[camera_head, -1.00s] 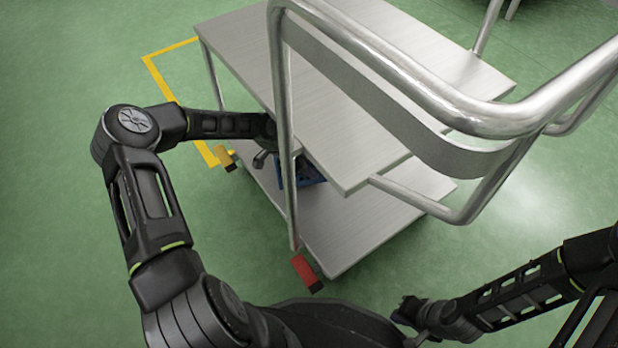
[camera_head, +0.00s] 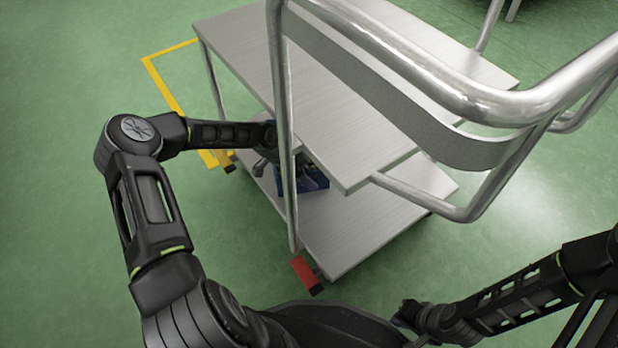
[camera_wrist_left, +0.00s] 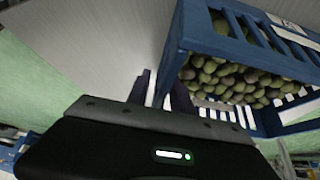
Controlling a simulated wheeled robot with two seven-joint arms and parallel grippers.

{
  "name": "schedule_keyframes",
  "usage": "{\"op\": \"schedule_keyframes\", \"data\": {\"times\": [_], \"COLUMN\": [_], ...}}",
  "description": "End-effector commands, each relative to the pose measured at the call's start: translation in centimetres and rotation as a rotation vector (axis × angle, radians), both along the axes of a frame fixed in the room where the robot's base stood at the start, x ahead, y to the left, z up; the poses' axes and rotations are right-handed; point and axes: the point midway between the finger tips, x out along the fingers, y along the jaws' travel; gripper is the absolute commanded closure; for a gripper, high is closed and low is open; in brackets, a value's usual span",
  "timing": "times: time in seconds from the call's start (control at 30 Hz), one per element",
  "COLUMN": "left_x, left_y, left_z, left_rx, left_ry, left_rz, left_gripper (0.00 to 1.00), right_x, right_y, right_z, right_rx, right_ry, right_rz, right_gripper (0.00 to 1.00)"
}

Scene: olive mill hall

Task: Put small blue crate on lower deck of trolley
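The small blue crate (camera_head: 314,181) is partly hidden behind the trolley's upright and upper deck, at the lower deck (camera_head: 345,235). Whether it rests on that deck or hangs just above it cannot be told. In the left wrist view the crate (camera_wrist_left: 222,42) has slatted walls, holds many green olives and looks tilted. My left gripper (camera_head: 266,150) reaches in between the decks at the crate's left side. Its fingers (camera_wrist_left: 150,88) are close together against the crate's edge; whether they clamp it is unclear. My right gripper (camera_head: 408,315) is low at the right, away from the trolley, its fingers indistinct.
The trolley's upper deck (camera_head: 345,120) is bare and overhangs the crate. A thick tubular handle (camera_head: 480,100) and an upright (camera_head: 283,120) stand close to my left forearm. A red caster part (camera_head: 305,273) is at the near corner. Yellow floor lines (camera_head: 160,80) lie left; green floor is free around.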

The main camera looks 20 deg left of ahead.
Motion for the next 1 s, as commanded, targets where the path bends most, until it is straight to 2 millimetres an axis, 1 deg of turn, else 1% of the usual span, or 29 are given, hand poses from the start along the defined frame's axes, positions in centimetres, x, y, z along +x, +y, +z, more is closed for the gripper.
{"op": "schedule_keyframes", "data": {"times": [0.17, 0.33, 0.47, 0.7, 0.8, 0.9, 1.0], "left_x": [0.0, -0.3, -0.8, -2.4, -3.0, -3.4, -3.6], "left_y": [0.0, 0.5, 1.3, 3.3, 3.9, 4.5, 4.7], "left_z": [0.1, 1.2, 3.1, 7.5, 9.1, 10.1, 10.6], "left_rx": [0.000, 0.002, 0.002, 0.002, 0.001, 0.001, -0.001], "left_ry": [0.000, 0.000, -0.001, 0.000, 0.000, 0.001, 0.001], "left_rz": [0.000, 0.002, 0.002, 0.002, 0.001, 0.000, 0.000], "left_gripper": [0.73, 0.73, 0.73, 0.73, 0.73, 0.73, 0.73], "right_x": [0.0, -0.1, -0.2, -0.5, -0.7, -0.8, -0.8], "right_y": [0.0, 0.0, 0.0, -0.1, -0.1, -0.1, -0.1], "right_z": [0.1, 0.8, 1.7, 3.9, 4.5, 4.9, 5.1], "right_rx": [0.000, 0.001, 0.001, 0.003, 0.003, 0.004, 0.004], "right_ry": [0.000, 0.003, 0.006, 0.014, 0.018, 0.021, 0.023], "right_rz": [0.000, 0.001, 0.003, 0.007, 0.009, 0.011, 0.012], "right_gripper": [1.00, 1.00, 1.00, 1.00, 1.00, 1.00, 1.00]}}
